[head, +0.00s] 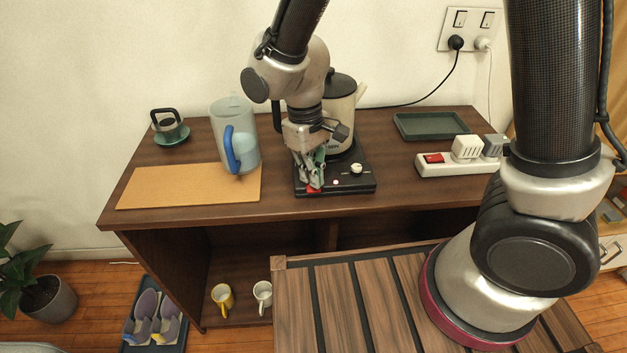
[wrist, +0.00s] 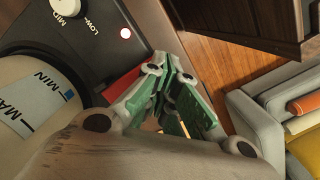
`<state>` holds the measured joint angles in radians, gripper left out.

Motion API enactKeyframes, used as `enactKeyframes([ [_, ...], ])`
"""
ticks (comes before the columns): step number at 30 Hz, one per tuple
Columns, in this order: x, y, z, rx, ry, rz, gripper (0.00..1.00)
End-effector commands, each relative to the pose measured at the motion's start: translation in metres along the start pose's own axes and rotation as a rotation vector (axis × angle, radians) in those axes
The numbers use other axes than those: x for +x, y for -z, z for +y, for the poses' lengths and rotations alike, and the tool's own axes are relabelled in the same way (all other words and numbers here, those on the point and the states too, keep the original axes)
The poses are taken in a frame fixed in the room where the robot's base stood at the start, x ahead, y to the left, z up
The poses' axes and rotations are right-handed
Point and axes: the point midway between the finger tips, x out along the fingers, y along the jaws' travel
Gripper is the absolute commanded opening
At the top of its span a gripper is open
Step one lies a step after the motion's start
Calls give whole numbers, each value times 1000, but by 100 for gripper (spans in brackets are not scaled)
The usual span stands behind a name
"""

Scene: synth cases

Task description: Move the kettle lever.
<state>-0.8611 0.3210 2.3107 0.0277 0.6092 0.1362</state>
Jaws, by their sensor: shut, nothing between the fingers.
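The kettle (head: 338,108) has a cream body and black lid. It stands on a black base (head: 357,184) at the front middle of the cabinet top. The red lever (head: 313,190) is at the base's front left corner; part of it shows in the wrist view (wrist: 121,84), partly hidden by my gripper. My gripper (head: 311,178) points down at that corner, right by the lever. It is shut and empty, with green finger pads showing in the wrist view (wrist: 178,85). I cannot tell whether the fingers touch the lever.
A clear jug (head: 233,130) with a blue handle stands left of the kettle, by a tan board (head: 170,188). A power strip (head: 440,168) and dark tray (head: 430,125) are at the right. A small dark green-based item (head: 171,136) stands far left.

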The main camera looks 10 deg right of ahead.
Motion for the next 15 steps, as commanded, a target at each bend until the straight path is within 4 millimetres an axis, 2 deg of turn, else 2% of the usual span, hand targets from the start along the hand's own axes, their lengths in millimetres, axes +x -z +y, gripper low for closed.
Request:
enactKeyframes([
  [4, -2, 4, 0, 0, 0, 1, 0],
  [10, -11, 26, 0, 1, 1, 2, 0],
  [15, -13, 29, 0, 0, 0, 0, 0],
])
